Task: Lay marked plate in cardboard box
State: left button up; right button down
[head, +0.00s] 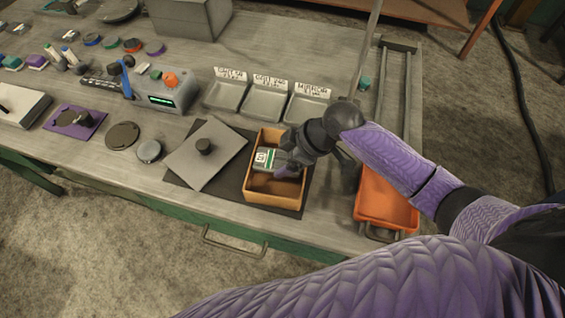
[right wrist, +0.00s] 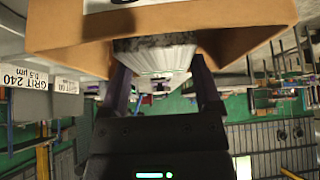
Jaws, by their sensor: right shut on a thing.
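The cardboard box (head: 259,196) is open at the top and stands on a dark mat on the workbench. A grey plate (head: 277,154) with a white and green label is at the box's far part, tilted or flat I cannot tell. My right gripper (head: 284,170) is over the box, shut on the plate, and hides part of it. In the right wrist view, the plate (right wrist: 156,60) sits between the two fingers of my gripper (right wrist: 162,82), with the box wall (right wrist: 75,28) close around it. My left gripper is not in view.
An orange bin (head: 386,200) is to the right. A grey device (head: 166,93) and several small coloured pieces fill the left side.

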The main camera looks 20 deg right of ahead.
notch_tip(320, 180, down, 4)
jog(key=shift+f+b, duration=0.1)
jog(key=shift+b, duration=0.6)
grip_release()
jog(key=p+v, duration=0.4)
jog(key=v, duration=0.8)
